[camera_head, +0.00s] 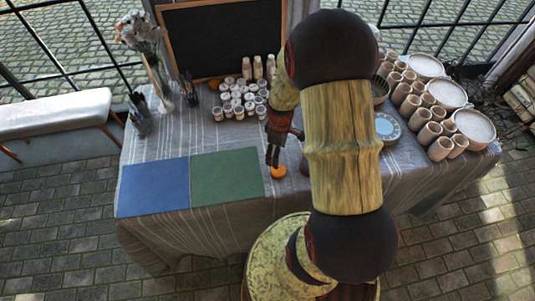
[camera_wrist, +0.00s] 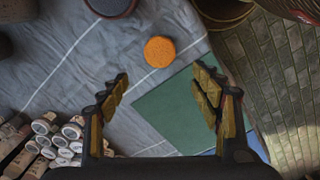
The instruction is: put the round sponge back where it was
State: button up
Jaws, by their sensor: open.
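The round sponge (camera_wrist: 160,51) is an orange disc lying on the grey striped cloth in the wrist view, ahead of my gripper's fingertips. In the head view an orange round piece (camera_head: 278,171) shows on the cloth just below my gripper (camera_head: 273,158). In the wrist view my gripper (camera_wrist: 160,88) has its two fingers spread wide with nothing between them. The fingers are apart from the sponge. Part of the table behind my arm is hidden in the head view.
A green mat (camera_head: 227,175) and a blue mat (camera_head: 154,187) lie at the table's front left. Several paint jars (camera_head: 240,100) stand behind my gripper. Cups (camera_head: 420,105) and plates (camera_head: 474,126) fill the right end. A dark round object (camera_wrist: 110,4) lies near the sponge. Cloth around the sponge is clear.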

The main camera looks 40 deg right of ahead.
jog(key=w+a+r+m+t, duration=0.1)
jog(key=a+r, duration=0.5)
jog(key=r, duration=0.5)
jog(key=w+a+r+m+t, duration=0.1)
jog(key=a+r+t, duration=0.1)
jog(key=a+r, duration=0.65)
jog(key=s+a+r+m+t, duration=0.1)
jog(key=s+a+r, duration=0.3)
jog(key=r, duration=0.3)
jog(key=s+a+r+m+t, duration=0.1)
jog(key=s+a+r, duration=0.2)
jog(key=s+r, duration=0.3)
jog(key=shift+a+r+m, duration=0.4)
jog(key=shift+r, duration=0.25)
jog(key=shift+f, duration=0.1)
